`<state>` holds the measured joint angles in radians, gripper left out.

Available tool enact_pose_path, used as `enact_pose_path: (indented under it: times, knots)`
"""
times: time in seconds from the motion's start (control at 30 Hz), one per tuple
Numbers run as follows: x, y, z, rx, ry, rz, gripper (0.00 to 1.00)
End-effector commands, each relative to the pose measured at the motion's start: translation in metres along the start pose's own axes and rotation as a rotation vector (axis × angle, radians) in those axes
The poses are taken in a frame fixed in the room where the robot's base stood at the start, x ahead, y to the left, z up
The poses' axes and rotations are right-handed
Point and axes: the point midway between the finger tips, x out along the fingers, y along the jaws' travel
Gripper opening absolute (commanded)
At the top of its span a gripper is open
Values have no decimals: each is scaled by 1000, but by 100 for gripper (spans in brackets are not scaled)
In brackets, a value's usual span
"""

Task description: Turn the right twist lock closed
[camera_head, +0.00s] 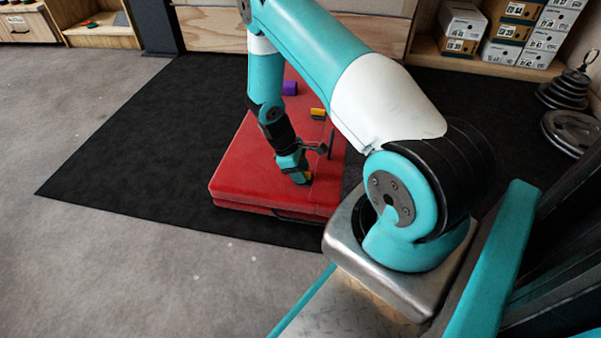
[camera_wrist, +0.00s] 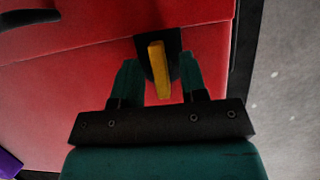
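The twist lock is a yellow lever (camera_wrist: 160,72) on a black plate (camera_wrist: 175,42), at the edge of a red pad or case (camera_wrist: 75,75) in the wrist view. The lever points along the fingers, tilted slightly. My gripper (camera_wrist: 158,70) is open, with one finger on each side of the lever and a visible gap on both sides. In the head view my gripper (camera_head: 300,180) is low over the near right part of the red case (camera_head: 238,183) and partly covers the lock. A second yellow piece (camera_head: 317,112) shows farther back on the case.
A purple block (camera_head: 290,88) lies on the case's far part. The case rests on a black mat (camera_head: 140,150) with free room at its left. Shoe boxes (camera_head: 508,32) stand on a shelf at the back right, and weight plates (camera_head: 572,130) are at the right.

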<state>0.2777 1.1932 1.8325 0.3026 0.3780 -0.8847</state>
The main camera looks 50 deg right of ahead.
Motion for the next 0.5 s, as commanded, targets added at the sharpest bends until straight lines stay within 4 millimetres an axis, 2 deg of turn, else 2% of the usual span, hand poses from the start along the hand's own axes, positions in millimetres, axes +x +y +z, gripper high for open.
enact_pose_path:
  times: [0.13,0.3,0.5]
  knots:
    - [0,0,0,0,0,0,37]
    - [-1,0,0,0,0,0,0]
    - [-1,0,0,4,0,-1,0]
